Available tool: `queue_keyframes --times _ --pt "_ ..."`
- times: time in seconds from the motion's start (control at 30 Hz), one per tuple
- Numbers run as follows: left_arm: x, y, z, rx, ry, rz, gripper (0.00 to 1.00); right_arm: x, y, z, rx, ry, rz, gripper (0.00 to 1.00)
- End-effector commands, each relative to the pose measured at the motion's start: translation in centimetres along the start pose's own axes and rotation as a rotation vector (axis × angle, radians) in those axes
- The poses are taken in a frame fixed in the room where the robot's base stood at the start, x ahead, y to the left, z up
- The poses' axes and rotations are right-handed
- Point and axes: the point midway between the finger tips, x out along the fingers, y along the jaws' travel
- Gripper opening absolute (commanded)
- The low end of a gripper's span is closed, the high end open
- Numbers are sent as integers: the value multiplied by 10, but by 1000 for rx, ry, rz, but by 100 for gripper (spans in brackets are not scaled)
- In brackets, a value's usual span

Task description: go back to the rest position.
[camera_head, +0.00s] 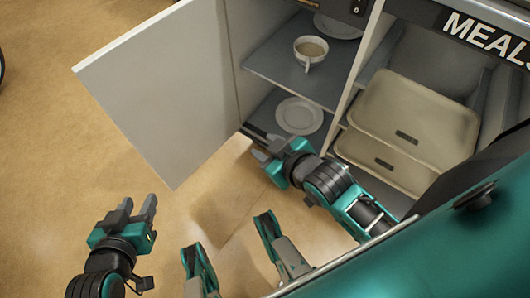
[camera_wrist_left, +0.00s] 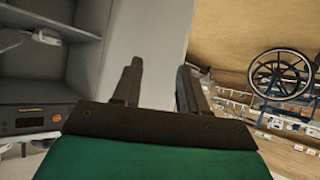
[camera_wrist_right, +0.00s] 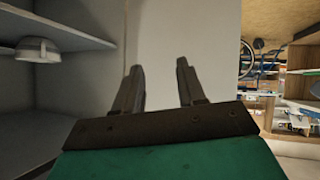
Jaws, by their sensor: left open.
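My left gripper (camera_head: 139,202) is at the lower left in the head view, over the bare floor. Its fingers are apart and nothing is between them, as the left wrist view also shows (camera_wrist_left: 160,68). My right gripper (camera_head: 254,143) is in front of the open cabinet, close to the lower shelf's front edge and the door's hinge side. Its fingers are apart and empty in the right wrist view (camera_wrist_right: 157,68). Whether it touches the cabinet cannot be told.
The cabinet door (camera_head: 165,85) stands open on the left. A cup (camera_head: 310,49) stands on the middle shelf, a plate (camera_head: 299,116) on the lower one. Beige trays (camera_head: 415,115) sit at the right. A wheelchair (camera_wrist_left: 280,75) shows in the left wrist view. Floor (camera_head: 60,150) at left is clear.

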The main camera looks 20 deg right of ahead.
Motion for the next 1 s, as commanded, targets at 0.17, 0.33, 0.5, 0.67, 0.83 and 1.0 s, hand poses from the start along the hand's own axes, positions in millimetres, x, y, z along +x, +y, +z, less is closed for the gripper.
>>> queue_keyframes --times 0.17,0.33,0.5,0.67,0.83,1.0 --pt "0 0 0 0 0 0 43 -14 -16 -2 208 24 -79 40" --pt "0 0 0 0 -1 -1 43 -16 -18 -2 235 28 -89 40" --pt "-1 0 -1 0 -2 -1 43 -16 -18 -3 232 27 -88 40" --pt "-14 0 -20 1 1 -5 43 -29 -11 -18 229 24 -80 40" --pt "-40 -10 -42 9 -13 -36 43 -55 3 -42 223 15 -57 40" --pt "-66 -16 -67 14 -18 -60 43 -80 18 -64 217 8 -32 40"
